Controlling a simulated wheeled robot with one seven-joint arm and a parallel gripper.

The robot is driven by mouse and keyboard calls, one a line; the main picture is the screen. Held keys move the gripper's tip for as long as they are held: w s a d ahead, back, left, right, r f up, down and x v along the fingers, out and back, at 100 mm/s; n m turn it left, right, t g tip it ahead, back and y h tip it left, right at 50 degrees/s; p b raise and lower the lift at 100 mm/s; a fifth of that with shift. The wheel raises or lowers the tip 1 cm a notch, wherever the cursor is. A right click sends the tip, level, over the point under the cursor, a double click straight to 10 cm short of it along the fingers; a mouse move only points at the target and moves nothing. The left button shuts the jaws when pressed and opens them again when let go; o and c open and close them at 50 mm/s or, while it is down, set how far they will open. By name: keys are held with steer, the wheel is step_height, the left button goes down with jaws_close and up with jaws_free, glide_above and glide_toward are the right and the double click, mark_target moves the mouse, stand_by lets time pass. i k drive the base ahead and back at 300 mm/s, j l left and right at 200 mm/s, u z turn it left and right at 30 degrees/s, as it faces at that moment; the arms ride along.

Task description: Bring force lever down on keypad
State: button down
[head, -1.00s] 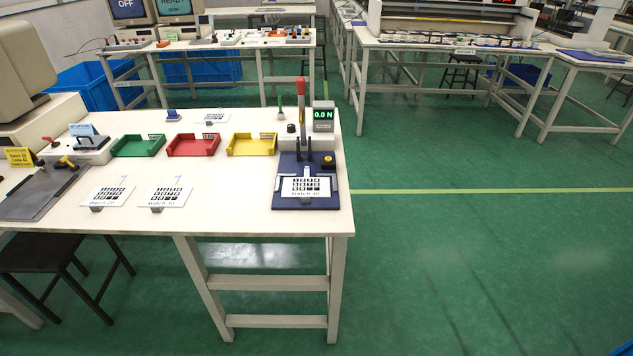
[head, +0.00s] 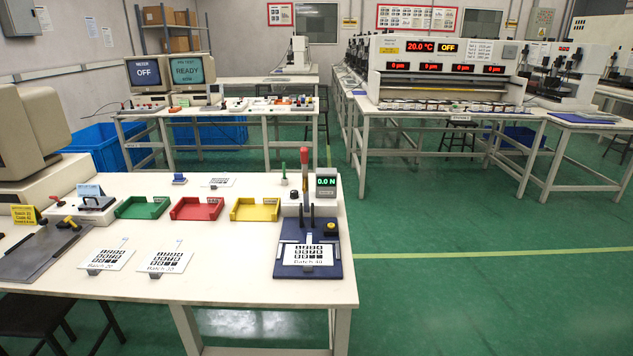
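The force lever (head: 305,170) stands upright with a red grip at its top, on a blue press base (head: 285,262) at the right end of the white table. A keypad film (head: 308,254) with black keys, labelled as a batch card, lies on the base below the lever. A small green display (head: 326,182) beside the lever reads 0.0 N. My gripper does not show in the head view, so nothing is seen touching the lever.
Two more keypad films, one on the left (head: 107,256) and one on the right (head: 166,258), lie on the table. Green (head: 143,208), red (head: 195,209) and yellow (head: 255,210) trays stand behind them. Green floor (head: 450,290) is clear to the right.

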mark_target(303, 152)
steer(key=z, duration=0.45)
steer(key=i+z, duration=0.4)
steer(key=i, duration=0.7)
steer(key=i+l, duration=0.1)
steer(key=i, duration=3.95)
steer(key=i+u, duration=0.15)
steer(key=u, duration=0.25)
steer(key=i+u, duration=0.1)
steer(key=u, duration=0.25)
steer(key=i+u, duration=0.15)
steer(key=u, duration=0.25)
steer(key=i+l+u, duration=0.1)
steer(key=u, duration=2.3)
